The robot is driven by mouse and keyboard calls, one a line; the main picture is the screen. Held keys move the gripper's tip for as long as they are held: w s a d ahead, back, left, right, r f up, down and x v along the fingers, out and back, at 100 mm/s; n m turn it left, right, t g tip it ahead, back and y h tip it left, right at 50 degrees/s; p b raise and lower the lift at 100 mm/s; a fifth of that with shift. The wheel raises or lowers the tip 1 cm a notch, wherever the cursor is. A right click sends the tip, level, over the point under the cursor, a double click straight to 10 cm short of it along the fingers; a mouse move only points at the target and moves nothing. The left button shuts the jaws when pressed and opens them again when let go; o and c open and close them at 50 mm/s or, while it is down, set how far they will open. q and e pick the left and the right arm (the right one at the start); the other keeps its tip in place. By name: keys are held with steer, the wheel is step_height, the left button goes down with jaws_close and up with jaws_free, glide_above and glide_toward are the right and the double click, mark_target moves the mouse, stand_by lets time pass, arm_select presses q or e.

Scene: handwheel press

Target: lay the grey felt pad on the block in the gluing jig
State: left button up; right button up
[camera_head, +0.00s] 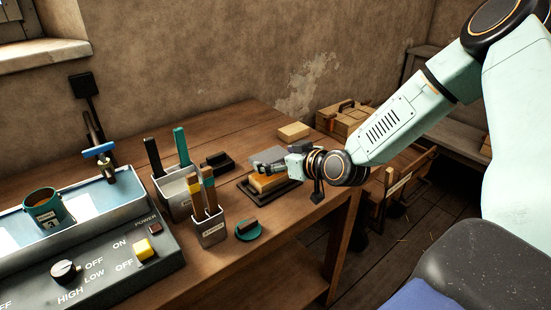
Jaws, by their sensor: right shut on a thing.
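My right gripper (267,166) comes in from the right and is shut just above the gluing jig. A flat grey piece at its fingertips appears to be the grey felt pad (268,156); the fingers partly hide it. Below sits a yellow-brown wooden block (266,183) in the dark gluing jig (284,194) on the bench. I cannot tell whether the pad touches the block. My left gripper is out of view.
The wooden bench (240,120) also holds a tan block (293,132), a dark block (219,161), a grey brush holder (209,230), a green dish (249,231) and a caddy with tall handles (172,190). A heated water trough (95,210) with a pot (45,208) stands left.

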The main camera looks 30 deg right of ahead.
mark_target(276, 178)
steer(key=shift+f+b, duration=0.55)
steer(key=shift+f, duration=0.2)
steer(key=shift+w+a+f+b, duration=0.1)
steer(key=shift+a+f+b, duration=0.1)
steer(key=shift+f+b, duration=0.55)
steer(key=shift+d+f, duration=0.15)
steer(key=shift+f, duration=0.25)
steer(key=shift+f, duration=0.1)
